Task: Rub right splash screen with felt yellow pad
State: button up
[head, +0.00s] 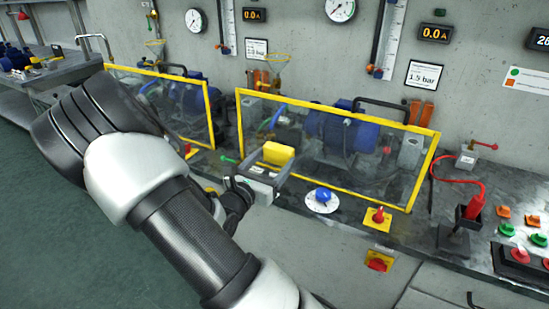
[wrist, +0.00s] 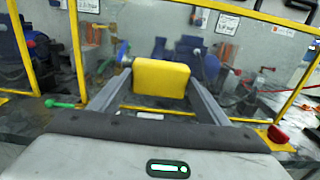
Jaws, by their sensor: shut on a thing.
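The right splash screen (head: 345,167) is a clear panel in a yellow frame, smeared with grey marks. It stands upright at the bench front, and its frame (wrist: 75,50) also shows in the wrist view. The felt yellow pad (head: 278,154) is a thick block at the screen's lower left; it also shows in the wrist view (wrist: 160,78). My gripper (head: 265,172) is shut on the pad, one finger at each side. The pad is in front of the screen; I cannot tell whether it touches the panel. The pad's far face is hidden.
The left splash screen (head: 175,105) stands just to the left, partly behind my arm. A blue knob (head: 322,195) and a red knob (head: 378,217) sit low in front of the screen. A red-handled device with a cable (head: 473,205) stands to the right. A blue pump (head: 340,130) is behind the screen.

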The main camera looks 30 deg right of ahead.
jog(key=shift+p+v, duration=0.35)
jog(key=shift+v, duration=1.2)
